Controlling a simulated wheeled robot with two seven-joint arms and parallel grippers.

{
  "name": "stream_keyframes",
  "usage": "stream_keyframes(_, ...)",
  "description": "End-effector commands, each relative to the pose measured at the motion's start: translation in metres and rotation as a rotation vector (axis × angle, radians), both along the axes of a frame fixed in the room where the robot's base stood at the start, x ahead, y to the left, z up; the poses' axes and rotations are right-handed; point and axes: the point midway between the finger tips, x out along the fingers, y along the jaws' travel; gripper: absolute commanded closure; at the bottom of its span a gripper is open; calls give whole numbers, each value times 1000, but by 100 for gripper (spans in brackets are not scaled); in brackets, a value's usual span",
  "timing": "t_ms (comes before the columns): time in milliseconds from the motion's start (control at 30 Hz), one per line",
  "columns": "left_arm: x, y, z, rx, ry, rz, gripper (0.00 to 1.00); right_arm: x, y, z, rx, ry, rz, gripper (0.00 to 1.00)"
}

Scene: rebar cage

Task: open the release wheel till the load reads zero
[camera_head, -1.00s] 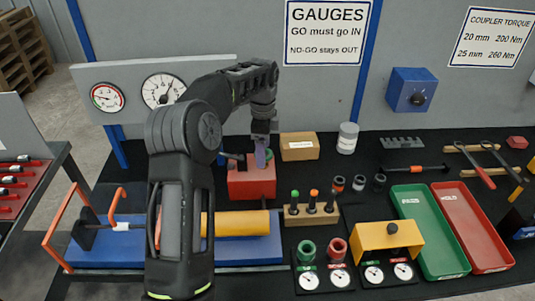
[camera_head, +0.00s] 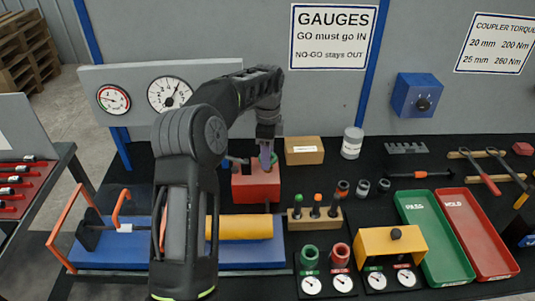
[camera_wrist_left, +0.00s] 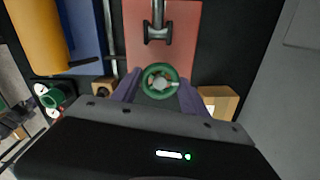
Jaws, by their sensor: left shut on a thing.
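The red pump block (camera_head: 256,188) stands on the black bench top behind the yellow cylinder (camera_head: 240,227). My left gripper (camera_head: 266,160) points down at the top of the block. In the left wrist view a green release wheel (camera_wrist_left: 160,80) sits between the purple fingers, which are shut on it. The head view hides the wheel behind the gripper. Two dial gauges are on the grey panel: a smaller one (camera_head: 113,99) and a larger one (camera_head: 170,93), its needle pointing up and right. Exact readings are too small to tell. My right gripper is out of view.
A cardboard box (camera_head: 304,151) stands just right of the red block. A wooden holder (camera_head: 313,220) with several coloured-topped pieces is in front. Green (camera_head: 434,246) and red (camera_head: 482,240) trays lie at the right. The orange frame (camera_head: 61,228) rises at the left.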

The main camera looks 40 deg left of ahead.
Motion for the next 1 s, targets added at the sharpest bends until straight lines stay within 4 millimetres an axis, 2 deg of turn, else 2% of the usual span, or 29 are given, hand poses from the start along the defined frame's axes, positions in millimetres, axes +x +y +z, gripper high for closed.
stream_keyframes(100,0,0,0,1,0,0,89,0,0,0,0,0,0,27)
stream_keyframes(567,0,0,0,1,0,81,89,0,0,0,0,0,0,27)
stream_keyframes(1000,0,0,0,2,0,412,89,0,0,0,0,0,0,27)
